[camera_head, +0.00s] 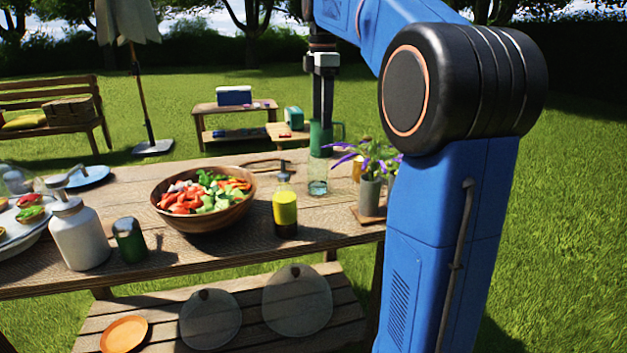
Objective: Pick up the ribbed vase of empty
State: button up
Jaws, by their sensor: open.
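A grey vase (370,191) with purple flowers and green leaves stands on a small wooden coaster near the right end of the table; it is the only vase I can make out, and it is not empty. I cannot tell at this size whether it is ribbed. My gripper (322,121) points straight down, left of the flowers and apart from the vase. Its tips overlap the rim of a green glass jug (320,142) in the picture; I cannot tell whether they touch it. The jaws look empty.
A clear glass (318,188) stands in front of the jug. A yellow bottle (285,211) and a wooden salad bowl (187,220) stand to the left. An amber item shows beside the flowers. My blue arm hides the area right of the vase.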

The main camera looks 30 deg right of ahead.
send_near(318, 170)
notch_tip(318, 170, down, 6)
jog(key=w+d, duration=0.2)
jog(key=shift+w+a+f, duration=0.15)
jog(key=shift+f, duration=1.15)
jog(key=shift+w+a+f, duration=0.1)
jog(key=shift+w+f, duration=0.1)
jog(key=shift+f, duration=1.1)
jog(key=c, duration=1.3)
